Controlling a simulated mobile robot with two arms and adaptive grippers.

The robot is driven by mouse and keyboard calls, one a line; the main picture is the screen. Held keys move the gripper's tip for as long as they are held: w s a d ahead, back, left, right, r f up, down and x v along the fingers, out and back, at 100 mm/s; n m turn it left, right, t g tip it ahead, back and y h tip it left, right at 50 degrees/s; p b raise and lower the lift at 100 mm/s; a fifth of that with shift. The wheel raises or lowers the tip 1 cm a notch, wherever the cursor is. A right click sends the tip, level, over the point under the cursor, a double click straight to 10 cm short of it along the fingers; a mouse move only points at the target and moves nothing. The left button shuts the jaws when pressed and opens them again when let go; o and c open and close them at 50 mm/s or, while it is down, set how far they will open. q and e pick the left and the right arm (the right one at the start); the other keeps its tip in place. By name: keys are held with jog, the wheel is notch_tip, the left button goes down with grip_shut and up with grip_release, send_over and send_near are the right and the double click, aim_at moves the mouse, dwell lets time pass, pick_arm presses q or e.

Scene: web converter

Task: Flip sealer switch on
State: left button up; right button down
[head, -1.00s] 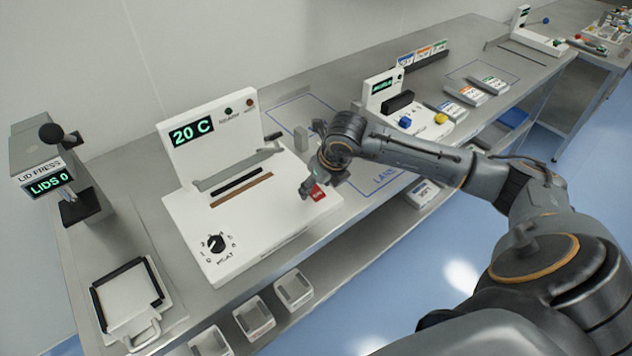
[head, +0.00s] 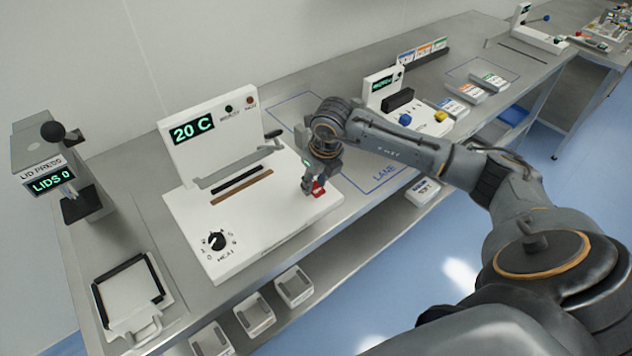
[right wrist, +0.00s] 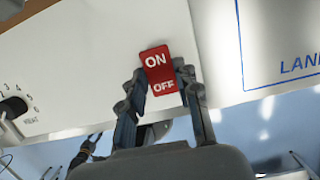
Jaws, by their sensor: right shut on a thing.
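The sealer (head: 190,215) is a white machine whose display reads "20 C". Its red rocker switch (head: 318,188) sits at the right end of its top, partly hidden by my gripper. In the right wrist view the switch (right wrist: 157,63) shows "ON" at the far end and "OFF" at the near end. My right gripper (head: 311,186) is down at the switch, its fingers on either side of the red rocker and shut on it. Which way the rocker is tipped I cannot tell. My left gripper is not in view.
The heat dial (head: 216,242) is on the sealer's front left corner, and a lever arm (head: 235,167) crosses its top. A lid press (head: 65,175) stands at left. A second white machine (head: 385,92) stands beyond my right arm. A blue-outlined lane (head: 375,187) lies to the right.

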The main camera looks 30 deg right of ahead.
jog(key=g, duration=0.1)
jog(key=w+g, duration=0.1)
jog(key=g, duration=0.1)
jog(key=shift+g, duration=0.3)
jog(key=c, duration=1)
grip_release()
jog(key=shift+o, duration=0.2)
notch_tip(320, 180, up, 12)
jog(key=shift+w, duration=0.45)
